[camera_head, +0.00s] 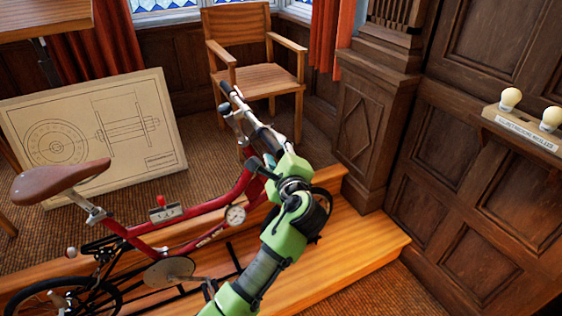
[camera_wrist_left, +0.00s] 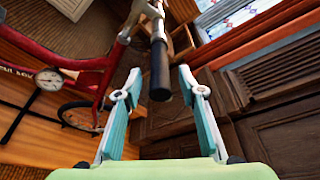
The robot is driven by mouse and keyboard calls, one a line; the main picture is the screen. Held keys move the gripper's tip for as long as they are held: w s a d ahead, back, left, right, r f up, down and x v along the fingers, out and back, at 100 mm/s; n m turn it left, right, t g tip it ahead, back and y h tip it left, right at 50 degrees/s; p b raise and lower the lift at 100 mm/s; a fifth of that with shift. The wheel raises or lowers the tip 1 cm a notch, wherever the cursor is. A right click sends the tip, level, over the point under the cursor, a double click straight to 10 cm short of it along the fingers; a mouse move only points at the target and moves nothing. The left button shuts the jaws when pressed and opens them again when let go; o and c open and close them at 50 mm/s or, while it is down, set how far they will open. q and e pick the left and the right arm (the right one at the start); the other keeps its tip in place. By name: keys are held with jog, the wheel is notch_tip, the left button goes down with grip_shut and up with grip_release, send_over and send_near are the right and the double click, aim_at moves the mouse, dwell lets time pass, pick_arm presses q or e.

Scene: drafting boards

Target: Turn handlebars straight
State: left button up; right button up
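A red bicycle (camera_head: 190,212) with a brown saddle stands on a wooden platform. Its handlebars (camera_head: 240,104) slant from upper left down toward the lower right, with dark grips at the ends. My left gripper (camera_head: 270,151) is at the nearer end of the handlebars. In the left wrist view, my left gripper (camera_wrist_left: 159,76) is open, and a black handlebar grip (camera_wrist_left: 160,72) sits between its fingertips, with a gap on both sides. The front wheel (camera_head: 321,203) is partly hidden behind my arm; it shows in the left wrist view (camera_wrist_left: 79,116). My right gripper is not in view.
A wooden armchair (camera_head: 262,77) stands behind the handlebars. A drafting board (camera_head: 95,138) leans at the left. Dark panelled walls (camera_head: 440,190) and a shelf with pale bulbs (camera_head: 520,128) are at the right. The platform (camera_head: 350,245) is bare right of my arm.

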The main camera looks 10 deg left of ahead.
pick_arm(q)
jog(key=v, duration=0.7)
jog(key=shift+s, duration=0.25)
jog(key=shift+r, duration=0.1)
jog(key=c, duration=0.6)
jog(key=w+f+h+b, duration=0.1)
jog(key=f, duration=0.1)
jog(key=w+f+m+t+h+b, duration=0.1)
jog(key=f+h+b, duration=0.1)
jog(key=f, duration=0.1)
jog(key=w+f+m+t+h+b, duration=0.1)
jog(key=w+f+b, duration=0.1)
jog(key=f, duration=0.1)
jog(key=shift+w+d+f+h, duration=0.1)
jog(key=shift+d+f+h, duration=0.1)
jog(key=shift+d+h, duration=0.1)
grip_shut()
notch_tip(320, 180, down, 6)
jog(key=w+a+m+h+b, duration=0.1)
jog(key=h+b, duration=0.4)
jog(key=h, duration=0.1)
jog(key=s+a+r+m+t+h+b, duration=0.1)
jog(key=s+a+r+m+h+b, duration=0.1)
jog(key=s+a+h+b, duration=0.8)
jog(key=w+d+r+h+p, duration=0.1)
jog(key=w+d+r+p, duration=0.5)
jog(key=w, duration=0.4)
jog(key=shift+w+d+r+h, duration=0.2)
jog(key=shift+r+h, duration=0.2)
jog(key=shift+r, duration=0.4)
